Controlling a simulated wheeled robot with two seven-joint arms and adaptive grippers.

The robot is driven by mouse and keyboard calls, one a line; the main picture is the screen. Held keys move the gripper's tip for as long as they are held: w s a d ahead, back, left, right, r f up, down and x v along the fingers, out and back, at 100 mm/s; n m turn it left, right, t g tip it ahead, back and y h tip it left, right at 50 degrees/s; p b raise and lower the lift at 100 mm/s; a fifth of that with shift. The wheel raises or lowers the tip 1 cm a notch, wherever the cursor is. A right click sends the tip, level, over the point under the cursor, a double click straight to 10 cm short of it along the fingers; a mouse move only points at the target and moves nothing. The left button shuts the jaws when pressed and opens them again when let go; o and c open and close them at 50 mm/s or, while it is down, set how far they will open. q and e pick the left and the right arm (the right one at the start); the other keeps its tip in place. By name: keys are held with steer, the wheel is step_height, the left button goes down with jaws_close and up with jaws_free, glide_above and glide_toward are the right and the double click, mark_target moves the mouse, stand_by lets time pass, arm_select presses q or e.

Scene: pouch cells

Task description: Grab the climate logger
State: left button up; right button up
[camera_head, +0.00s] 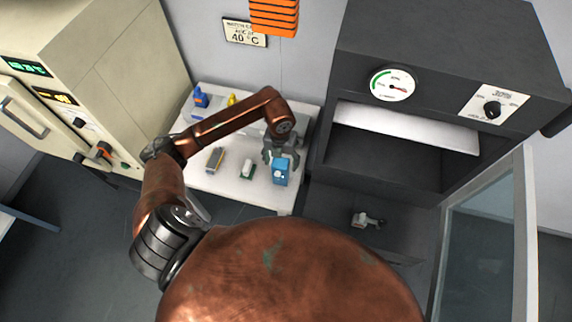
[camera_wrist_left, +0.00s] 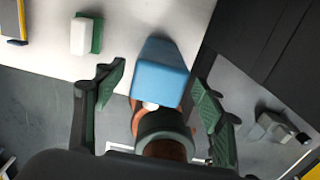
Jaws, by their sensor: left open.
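The climate logger appears to be the light blue boxy device (camera_head: 281,174) with a pale face, at the right front of the white table. In the left wrist view the blue body (camera_wrist_left: 160,75) lies ahead, between the fingertips, with gaps on both sides. My left gripper (camera_head: 267,154) is open and empty, right beside the device in the head view. Its green-padded fingers (camera_wrist_left: 163,88) are spread wide in the wrist view. I cannot tell whether any finger touches the device. My right gripper is not in view.
On the white table (camera_head: 230,190) are a white-and-green block (camera_head: 247,169), a grey-and-yellow item (camera_head: 214,158), a blue bottle-like item (camera_head: 200,97) and a small yellow item (camera_head: 232,99). A dark oven-like cabinet (camera_head: 440,65) stands right; a beige cabinet (camera_head: 125,60) stands left.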

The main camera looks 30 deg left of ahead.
arm_select(q)
steer(key=shift+f, duration=0.65)
step_height(320, 180, down, 5)
steer(key=shift+f+p, duration=0.1)
steer(key=shift+p, duration=0.4)
steer(key=shift+s+f, duration=0.1)
steer(key=shift+f, duration=0.3)
steer(key=shift+a+f, duration=0.1)
steer(key=shift+f, duration=0.05)
steer(key=shift+c, duration=0.5)
steer(key=c, duration=1.2)
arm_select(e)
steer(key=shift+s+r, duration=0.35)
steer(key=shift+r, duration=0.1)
